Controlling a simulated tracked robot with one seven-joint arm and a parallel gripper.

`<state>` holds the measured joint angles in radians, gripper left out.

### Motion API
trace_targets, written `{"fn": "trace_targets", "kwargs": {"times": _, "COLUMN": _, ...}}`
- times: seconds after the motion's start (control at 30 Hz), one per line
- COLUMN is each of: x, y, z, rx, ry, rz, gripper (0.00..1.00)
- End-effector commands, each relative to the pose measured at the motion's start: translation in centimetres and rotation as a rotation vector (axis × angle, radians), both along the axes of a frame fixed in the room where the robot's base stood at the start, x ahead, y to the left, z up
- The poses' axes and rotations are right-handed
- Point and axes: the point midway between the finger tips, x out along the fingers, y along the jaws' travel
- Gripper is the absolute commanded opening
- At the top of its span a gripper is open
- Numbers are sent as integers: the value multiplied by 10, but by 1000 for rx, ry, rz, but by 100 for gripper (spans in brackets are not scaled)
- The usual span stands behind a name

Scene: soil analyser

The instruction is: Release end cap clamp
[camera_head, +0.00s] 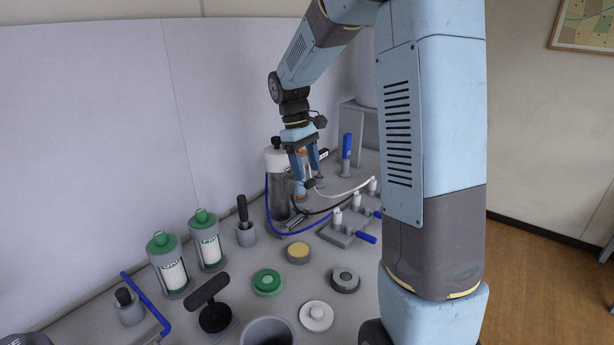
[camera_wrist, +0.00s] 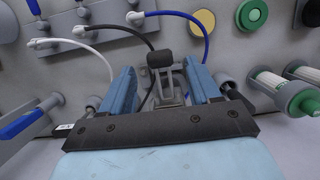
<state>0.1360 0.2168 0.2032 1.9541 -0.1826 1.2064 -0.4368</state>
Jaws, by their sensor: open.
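My gripper (camera_head: 307,174) is open beside the soil analyser's upright cylinder (camera_head: 279,193), which has a white cap (camera_head: 276,158). In the wrist view my gripper (camera_wrist: 158,70) has its two blue fingers apart. Between them is the clamp, with a black knob (camera_wrist: 160,58) and a metal bracket (camera_wrist: 171,93). I see a gap on both sides of the knob, and neither finger appears to grip it. The clamp's lower part is hidden behind my dark gripper body. In the head view my fingers partly cover the clamp area.
White, black and blue hoses run to a valve block (camera_head: 350,226) with blue handles. Two green-capped cartridges (camera_head: 207,240) stand at left. A black-handled tool (camera_head: 213,314), a green cap (camera_head: 267,282), a yellow-topped disc (camera_head: 298,252) and a white lid (camera_head: 316,316) occupy the front bench.

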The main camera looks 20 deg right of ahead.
Motion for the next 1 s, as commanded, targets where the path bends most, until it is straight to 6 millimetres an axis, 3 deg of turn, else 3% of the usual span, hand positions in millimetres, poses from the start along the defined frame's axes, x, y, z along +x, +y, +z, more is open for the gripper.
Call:
{"fn": "trace_targets", "kwargs": {"times": 0.2, "x": 10, "y": 7, "z": 44, "rx": 1, "ry": -4, "rz": 1, "gripper": 62}}
{"fn": "trace_targets", "kwargs": {"times": 0.5, "x": 19, "y": 13, "z": 88, "rx": 1, "ry": -2, "rz": 1, "gripper": 62}}
{"fn": "trace_targets", "kwargs": {"times": 0.7, "x": 21, "y": 15, "z": 99, "rx": 0, "ry": -1, "rz": 1, "gripper": 62}}
{"fn": "trace_targets", "kwargs": {"times": 1.0, "x": 21, "y": 15, "z": 100, "rx": 1, "ry": -1, "rz": 1, "gripper": 62}}
